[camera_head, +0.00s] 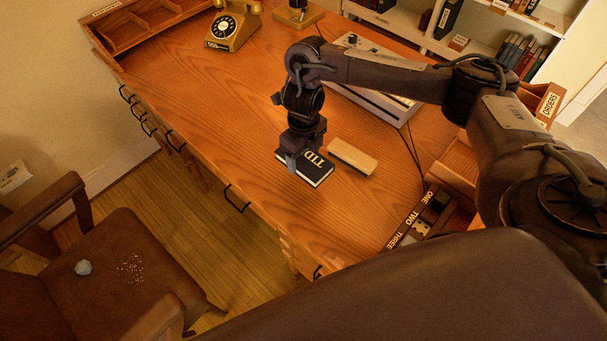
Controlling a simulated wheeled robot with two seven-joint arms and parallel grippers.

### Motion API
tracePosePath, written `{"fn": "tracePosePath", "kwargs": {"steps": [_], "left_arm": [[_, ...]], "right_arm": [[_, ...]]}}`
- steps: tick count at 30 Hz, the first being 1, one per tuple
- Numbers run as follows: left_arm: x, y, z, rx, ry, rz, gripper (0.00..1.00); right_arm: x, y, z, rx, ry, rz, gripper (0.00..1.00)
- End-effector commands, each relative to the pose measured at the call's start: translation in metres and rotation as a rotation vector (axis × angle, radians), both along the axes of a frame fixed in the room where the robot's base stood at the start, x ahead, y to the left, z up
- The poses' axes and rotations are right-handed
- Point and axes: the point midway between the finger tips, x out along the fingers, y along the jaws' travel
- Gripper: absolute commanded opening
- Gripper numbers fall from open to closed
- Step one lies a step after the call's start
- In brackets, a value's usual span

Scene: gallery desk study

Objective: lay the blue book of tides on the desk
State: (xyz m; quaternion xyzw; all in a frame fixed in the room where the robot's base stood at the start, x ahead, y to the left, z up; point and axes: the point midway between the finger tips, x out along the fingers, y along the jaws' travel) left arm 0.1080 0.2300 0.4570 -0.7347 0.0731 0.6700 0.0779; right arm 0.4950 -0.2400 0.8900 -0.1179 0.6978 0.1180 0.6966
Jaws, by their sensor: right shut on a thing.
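The book of tides (322,172) is a small dark book, nearly black in this light, with pale letters "TID" showing on its cover. It is over the front part of the wooden desk (220,110), cover up and roughly flat. My right gripper (292,160) comes down from above and is shut on the book's left end, hiding part of it. I cannot tell whether the book touches the desk top or is just above it. My left gripper is not in view.
A grey device (372,92) is behind my right arm. A rack labelled ONE, TWO, THREE (414,221) is at right. A gold telephone (232,27) stands at back. The desk's left middle is clear; a brown chair (120,265) stands in front.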

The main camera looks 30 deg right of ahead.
Motion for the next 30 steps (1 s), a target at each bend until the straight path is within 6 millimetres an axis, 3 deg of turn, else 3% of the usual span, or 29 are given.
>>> {"fn": "tracePosePath", "kwargs": {"steps": [1,3,9,15,29,30], "left_arm": [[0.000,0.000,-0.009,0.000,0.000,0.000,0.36],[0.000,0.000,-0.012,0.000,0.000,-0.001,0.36],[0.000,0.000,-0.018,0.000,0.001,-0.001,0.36],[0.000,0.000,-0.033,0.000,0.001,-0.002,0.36],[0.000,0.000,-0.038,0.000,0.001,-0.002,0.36],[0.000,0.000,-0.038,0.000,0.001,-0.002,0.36]], "right_arm": [[-0.001,0.002,-0.017,0.004,0.004,-0.001,0.41],[-0.001,0.001,-0.028,0.002,0.003,-0.002,0.41],[0.001,0.001,-0.044,0.001,-0.002,0.000,0.41],[0.000,0.001,-0.074,0.002,0.000,0.000,0.41],[0.001,0.000,-0.082,0.000,-0.002,0.000,0.41],[0.001,0.000,-0.082,0.001,-0.002,0.000,0.69]]}}
